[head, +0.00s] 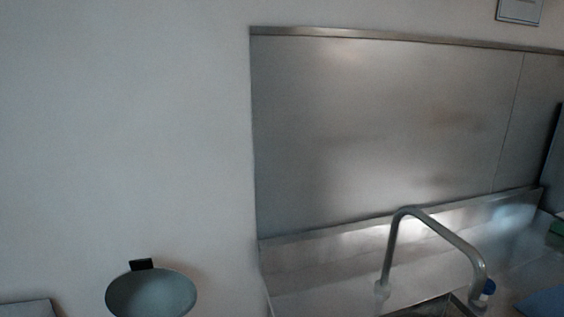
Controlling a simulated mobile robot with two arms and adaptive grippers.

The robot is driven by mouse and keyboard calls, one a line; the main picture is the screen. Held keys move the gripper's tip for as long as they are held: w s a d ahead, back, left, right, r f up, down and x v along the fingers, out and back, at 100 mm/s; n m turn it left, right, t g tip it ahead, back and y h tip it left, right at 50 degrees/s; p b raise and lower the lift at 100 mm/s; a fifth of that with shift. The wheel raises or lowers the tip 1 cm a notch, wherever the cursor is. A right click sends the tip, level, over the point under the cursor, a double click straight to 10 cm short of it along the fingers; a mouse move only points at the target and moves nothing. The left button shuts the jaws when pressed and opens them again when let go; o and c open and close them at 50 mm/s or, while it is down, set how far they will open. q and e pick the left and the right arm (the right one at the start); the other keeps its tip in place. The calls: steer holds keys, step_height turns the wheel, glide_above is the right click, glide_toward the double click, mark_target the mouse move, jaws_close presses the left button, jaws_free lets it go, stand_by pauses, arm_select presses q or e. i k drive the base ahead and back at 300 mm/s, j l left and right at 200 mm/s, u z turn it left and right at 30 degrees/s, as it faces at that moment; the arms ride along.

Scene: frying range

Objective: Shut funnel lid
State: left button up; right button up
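A round grey-green disc (151,294) shows at the bottom left of the head view, with a small dark block (142,264) at its upper edge. It may be the funnel lid, tilted up, but I cannot tell for sure. Its lower edge is close to the bottom of the picture, and whatever is below it is out of view. No funnel body can be made out. Neither of my grippers is in view.
A steel splashback (380,130) covers the wall behind. A grey surface edge (27,308) shows at the bottom left corner.

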mark_target(147, 290)
steer(key=k, duration=1)
